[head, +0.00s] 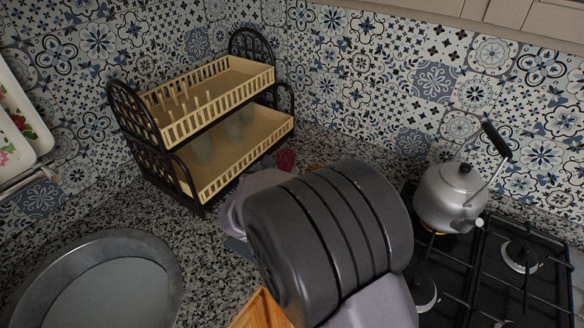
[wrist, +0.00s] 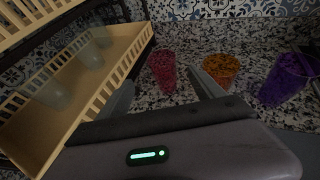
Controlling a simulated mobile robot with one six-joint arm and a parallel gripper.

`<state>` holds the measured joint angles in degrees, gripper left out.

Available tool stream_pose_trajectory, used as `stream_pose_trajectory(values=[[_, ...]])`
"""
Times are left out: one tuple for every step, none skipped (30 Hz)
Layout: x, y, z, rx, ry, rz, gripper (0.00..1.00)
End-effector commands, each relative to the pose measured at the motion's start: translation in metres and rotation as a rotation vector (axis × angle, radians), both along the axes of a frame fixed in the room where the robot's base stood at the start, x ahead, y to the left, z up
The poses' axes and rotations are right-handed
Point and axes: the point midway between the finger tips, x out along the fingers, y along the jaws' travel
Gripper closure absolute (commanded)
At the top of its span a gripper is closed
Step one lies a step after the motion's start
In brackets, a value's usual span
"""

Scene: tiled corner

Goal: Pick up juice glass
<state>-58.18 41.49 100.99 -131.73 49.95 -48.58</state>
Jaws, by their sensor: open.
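Three colored glasses stand on the speckled counter in the wrist view: a pink one (wrist: 162,70), an orange one (wrist: 220,68) and a purple one (wrist: 285,80). The pictures do not show which is the juice glass. My gripper (wrist: 162,82) is open and empty, with the pink glass beyond it, between its fingers in the picture. The orange glass is just right of the right finger, and the purple one is farther right. In the head view the pink glass (head: 286,159) and a bit of the orange one (head: 312,167) show behind my arm, which hides the purple one.
A two-tier dish rack (head: 240,160) with clear glasses (head: 202,149) on its lower tier stands left of the colored glasses. A kettle (head: 450,197) sits on the gas stove (head: 455,250) at right. A round metal basin (head: 100,285) is at front left. Tiled walls close the corner.

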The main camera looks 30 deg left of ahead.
Motion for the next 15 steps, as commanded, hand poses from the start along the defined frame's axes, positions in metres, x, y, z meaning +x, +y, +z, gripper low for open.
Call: stream_pose_trajectory(values=[[0.013, 0.003, -0.008, 0.001, -0.001, -0.004, 0.23], [0.019, 0.005, -0.011, 0.0, 0.0, -0.002, 0.23], [0.027, 0.008, -0.014, 0.001, -0.001, -0.003, 0.23], [0.031, 0.009, -0.016, 0.002, 0.001, -0.003, 0.23], [0.035, 0.011, -0.017, 0.001, 0.0, -0.003, 0.23], [0.039, 0.012, -0.018, 0.001, 0.0, -0.003, 0.23], [0.041, 0.013, -0.018, 0.001, 0.0, -0.003, 0.23], [0.045, 0.013, -0.019, 0.001, -0.001, -0.003, 0.23], [0.051, 0.015, -0.021, 0.001, 0.0, -0.003, 0.23], [0.057, 0.016, -0.023, 0.003, 0.0, -0.003, 0.23], [0.064, 0.017, -0.024, 0.003, -0.001, -0.004, 0.23], [0.072, 0.019, -0.026, 0.003, 0.0, -0.003, 0.23], [0.077, 0.02, -0.027, 0.002, 0.0, -0.004, 0.23], [0.082, 0.021, -0.029, 0.002, 0.001, -0.003, 0.23], [0.087, 0.023, -0.031, 0.002, 0.001, -0.003, 0.23]])
